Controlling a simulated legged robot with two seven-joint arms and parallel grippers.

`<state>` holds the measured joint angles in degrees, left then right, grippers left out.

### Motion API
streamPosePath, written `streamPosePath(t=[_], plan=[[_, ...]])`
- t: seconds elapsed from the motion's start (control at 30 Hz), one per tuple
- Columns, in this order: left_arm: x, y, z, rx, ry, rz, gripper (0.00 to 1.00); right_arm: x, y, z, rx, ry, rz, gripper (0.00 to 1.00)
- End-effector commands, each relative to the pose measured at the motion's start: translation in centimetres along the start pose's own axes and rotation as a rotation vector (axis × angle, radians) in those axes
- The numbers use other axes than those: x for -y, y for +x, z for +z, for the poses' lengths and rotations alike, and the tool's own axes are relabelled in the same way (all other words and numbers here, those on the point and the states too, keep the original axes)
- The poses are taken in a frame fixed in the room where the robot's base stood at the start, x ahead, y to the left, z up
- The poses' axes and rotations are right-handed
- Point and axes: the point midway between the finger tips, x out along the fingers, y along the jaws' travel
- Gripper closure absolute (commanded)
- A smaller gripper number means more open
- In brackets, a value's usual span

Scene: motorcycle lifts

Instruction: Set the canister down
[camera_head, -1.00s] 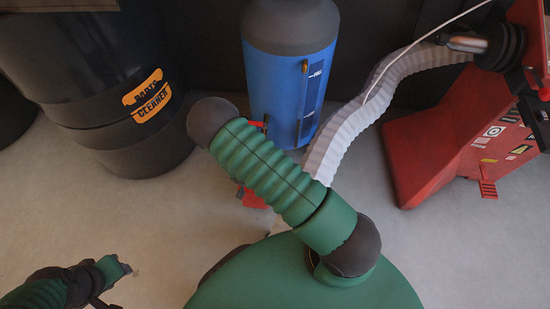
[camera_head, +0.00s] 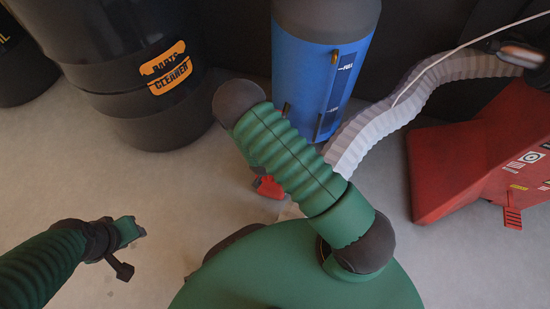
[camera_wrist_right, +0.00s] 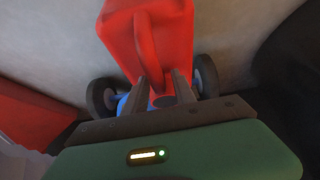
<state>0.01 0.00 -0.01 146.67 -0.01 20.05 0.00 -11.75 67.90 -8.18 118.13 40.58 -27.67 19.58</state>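The red canister (camera_wrist_right: 150,45) is large in the right wrist view, with its raised handle running toward my right gripper (camera_wrist_right: 163,88). The gripper's two dark fingers lie either side of the handle and appear closed on it. In the head view only a small red piece (camera_head: 268,187) shows below my green right arm. The arm hides the right gripper there and most of what it holds. My left gripper (camera_head: 137,232) is at the lower left over bare floor, away from any object.
A blue cylinder (camera_head: 300,80) stands behind my right arm. A black parts cleaner drum (camera_head: 105,80) is at the left. A pale ribbed hose (camera_head: 400,105) runs to the right, near a red machine (camera_head: 450,165). Wheels (camera_wrist_right: 102,97) flank the canister. Floor between is clear.

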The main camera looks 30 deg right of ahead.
Motion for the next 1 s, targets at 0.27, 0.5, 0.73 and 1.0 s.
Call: streamPosePath(t=[0.27, 0.5, 0.73, 1.0], plan=[[0.0, 0.0, 0.0, 0.000, 0.000, 0.000, 0.64, 0.0, 0.0, -0.1, 0.000, 0.000, 0.000, 0.62], [0.0, -2.4, -0.6, 0.000, 0.000, 0.000, 0.64, 0.1, -3.3, -0.5, 0.001, -0.002, -0.002, 0.62], [0.0, -6.1, -1.4, 0.000, 0.000, 0.000, 0.64, 0.1, -9.4, -0.6, 0.000, -0.002, -0.002, 0.62], [0.0, -7.4, -1.7, 0.000, 0.000, 0.000, 0.64, 0.5, -12.8, -0.4, 0.014, -0.007, -0.013, 0.62]])
